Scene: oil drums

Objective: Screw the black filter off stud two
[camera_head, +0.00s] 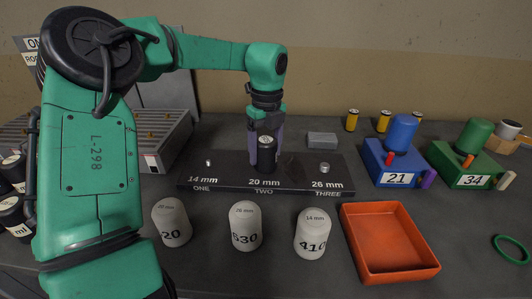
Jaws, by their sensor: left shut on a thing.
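The black filter (266,161) stands upright at stud two on the dark stud board (222,175), above the "20 mm TWO" label. My left gripper (266,148) comes down from above and is shut on the filter, with a finger on each side of it. Stud two itself is hidden by the filter. Stud one (208,162) and stud three (324,168) show bare on the board. My right gripper is not in the picture.
An empty orange tray (432,270) lies front right. Blue (398,165) and green (467,166) drum units stand right. A grey block (322,139) lies behind the board.

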